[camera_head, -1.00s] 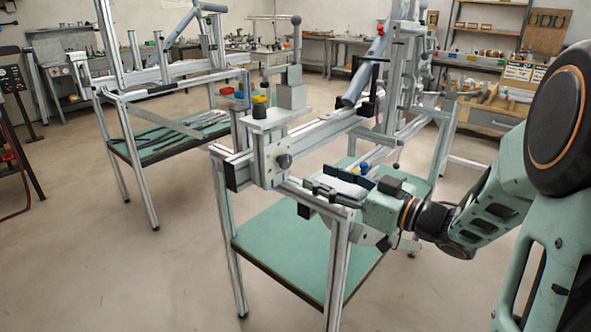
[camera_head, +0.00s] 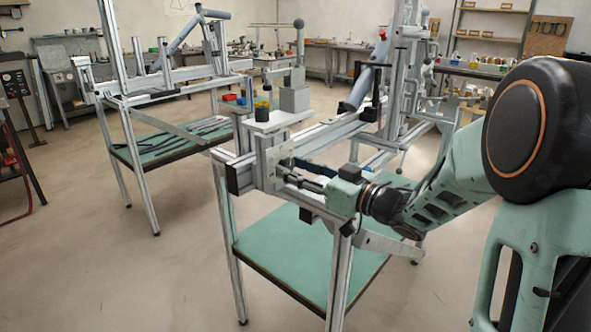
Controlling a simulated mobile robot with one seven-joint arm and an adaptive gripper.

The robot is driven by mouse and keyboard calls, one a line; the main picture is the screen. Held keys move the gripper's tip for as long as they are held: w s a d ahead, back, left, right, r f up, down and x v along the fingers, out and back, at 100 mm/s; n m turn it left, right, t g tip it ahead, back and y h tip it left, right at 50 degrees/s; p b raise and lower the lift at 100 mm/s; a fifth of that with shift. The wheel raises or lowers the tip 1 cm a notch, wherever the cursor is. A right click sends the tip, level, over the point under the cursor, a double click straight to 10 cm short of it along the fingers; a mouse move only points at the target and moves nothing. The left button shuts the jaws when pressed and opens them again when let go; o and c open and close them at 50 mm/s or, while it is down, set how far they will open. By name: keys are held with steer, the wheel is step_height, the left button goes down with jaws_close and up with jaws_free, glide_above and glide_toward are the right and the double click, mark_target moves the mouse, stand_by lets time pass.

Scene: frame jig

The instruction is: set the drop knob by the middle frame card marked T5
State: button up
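My gripper (camera_head: 288,174) is at the front end plate (camera_head: 270,160) of the near frame jig. Its fingers reach left to the place on the plate where a dark round knob showed earlier. The gripper covers that knob now, and I cannot tell whether the fingers touch it. I cannot tell whether the fingers are open or shut. No card marked T5 can be read in this view.
The near jig's metal rail (camera_head: 335,130) runs back to the right above a green lower shelf (camera_head: 290,262). A second jig (camera_head: 165,82) with a grey tube frame stands at the back left. The floor (camera_head: 90,265) at left is clear.

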steer(key=c, duration=0.8)
steer(key=shift+o, duration=0.2)
steer(key=shift+f+n, duration=0.1)
steer(key=shift+n, duration=0.2)
steer(key=n+b, duration=0.8)
steer(key=shift+f+n, duration=0.1)
steer(key=shift+n, duration=0.3)
steer(key=shift+d+n+b, duration=0.1)
steer(key=shift+n+b, duration=0.75)
steer(key=shift+n, duration=0.25)
steer(key=shift+r, duration=0.2)
